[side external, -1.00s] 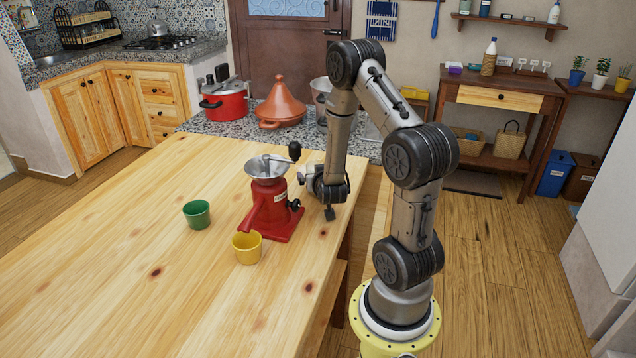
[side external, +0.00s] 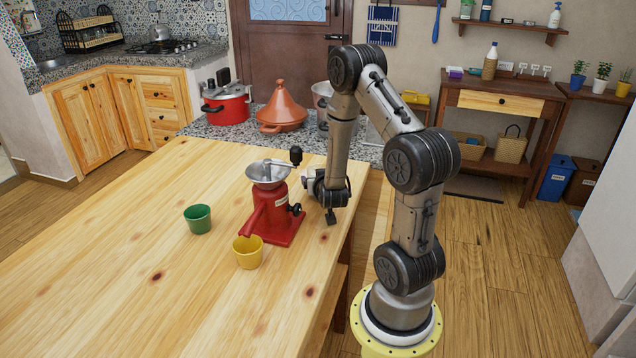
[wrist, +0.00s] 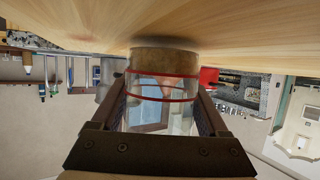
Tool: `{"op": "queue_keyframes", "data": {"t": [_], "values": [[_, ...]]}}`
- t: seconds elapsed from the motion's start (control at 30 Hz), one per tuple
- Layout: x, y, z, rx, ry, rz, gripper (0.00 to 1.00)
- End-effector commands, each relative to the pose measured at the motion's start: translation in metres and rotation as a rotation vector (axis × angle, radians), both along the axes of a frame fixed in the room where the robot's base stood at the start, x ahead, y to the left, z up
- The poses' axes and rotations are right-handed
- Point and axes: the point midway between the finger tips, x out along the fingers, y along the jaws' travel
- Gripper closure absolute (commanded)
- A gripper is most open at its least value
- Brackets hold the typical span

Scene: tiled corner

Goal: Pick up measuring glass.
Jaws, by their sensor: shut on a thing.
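The measuring glass (wrist: 160,112) is clear with two red bands and a brownish end. It fills the space between my fingers in the wrist view. My gripper (wrist: 161,88) is shut on its sides, one finger to the left and one to the right. In the wrist view the brownish end points toward the wooden surface at the top; whether it touches is unclear. In the side view my gripper (side external: 331,217) is low at the table's right edge, right of the red grinder, and I cannot make out the glass there.
A red grinder (side external: 274,225) with a metal hopper stands close left of my gripper. A yellow cup (side external: 248,254) and a green cup (side external: 198,219) stand on the wooden table (side external: 120,270). Its left and front are clear. A red pot (side external: 228,108) and a tagine (side external: 283,112) stand behind.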

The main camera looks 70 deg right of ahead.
Motion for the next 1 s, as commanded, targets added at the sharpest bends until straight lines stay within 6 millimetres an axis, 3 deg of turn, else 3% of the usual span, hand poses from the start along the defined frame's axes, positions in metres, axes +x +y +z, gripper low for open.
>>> {"op": "queue_keyframes", "data": {"t": [0.17, 0.3, 0.6, 0.9, 1.0], "values": [[0.001, -0.001, 0.012, -0.004, -0.004, -0.001, 0.87], [0.000, -0.001, 0.036, -0.007, -0.008, -0.002, 0.87], [-0.030, 0.040, 0.093, -0.008, -0.009, 0.001, 0.87], [-0.072, 0.095, 0.122, -0.005, -0.008, 0.004, 0.87], [-0.076, 0.101, 0.126, -0.007, -0.005, 0.001, 0.87]]}}
